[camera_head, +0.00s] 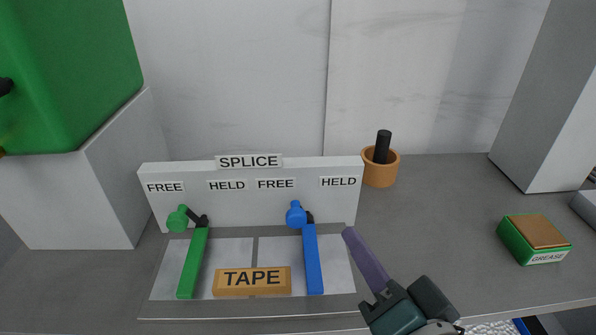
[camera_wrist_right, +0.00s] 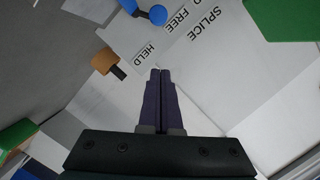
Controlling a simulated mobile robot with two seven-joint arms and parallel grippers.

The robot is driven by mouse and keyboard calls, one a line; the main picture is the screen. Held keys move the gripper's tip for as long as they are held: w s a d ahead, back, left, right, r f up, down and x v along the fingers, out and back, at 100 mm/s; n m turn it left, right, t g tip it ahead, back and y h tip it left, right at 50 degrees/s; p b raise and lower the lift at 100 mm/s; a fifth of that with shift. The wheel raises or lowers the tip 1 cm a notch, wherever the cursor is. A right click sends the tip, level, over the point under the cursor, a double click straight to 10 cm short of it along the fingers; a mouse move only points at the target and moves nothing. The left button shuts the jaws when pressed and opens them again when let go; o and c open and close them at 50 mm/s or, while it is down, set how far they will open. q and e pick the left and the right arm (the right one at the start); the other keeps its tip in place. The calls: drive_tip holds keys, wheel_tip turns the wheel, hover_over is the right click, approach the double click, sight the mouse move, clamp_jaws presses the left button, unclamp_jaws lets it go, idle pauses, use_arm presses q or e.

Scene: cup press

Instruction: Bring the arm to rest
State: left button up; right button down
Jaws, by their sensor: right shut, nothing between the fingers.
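My right gripper (camera_head: 349,234) has purple fingers and shows at the lower right of the splice fixture in the head view. It also shows in the right wrist view (camera_wrist_right: 160,72), where its two fingers lie together with nothing between them. The fingertips look near the fixture's right edge; whether they touch anything I cannot tell. My left gripper is not in view.
The white SPLICE board (camera_head: 250,195) stands behind a green lever (camera_head: 192,262), a blue lever (camera_head: 313,260) and a TAPE block (camera_head: 252,281). An orange cup (camera_head: 380,170) holds a black rod. A GREASE box (camera_head: 534,239) sits right. Counter between is bare.

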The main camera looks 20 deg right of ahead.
drive_tip(key=shift+s, duration=0.15)
idle(0.3)
drive_tip(key=s+a+r+n+g+y+p, duration=0.3)
drive_tip(key=a+r+n+g+y+p, duration=0.2)
drive_tip(key=n, duration=0.3)
drive_tip(key=s+d+r+n+g+h+p, duration=0.3)
drive_tip(key=s+d+r+n+g+p, duration=0.35)
drive_tip(key=s, duration=0.65)
wheel_tip(320, 180, up, 37)
drive_tip(key=m+g+p, duration=0.1)
drive_tip(key=p, duration=3.4)
drive_tip(key=shift+d+p, duration=0.25)
drive_tip(key=shift+p, duration=0.05)
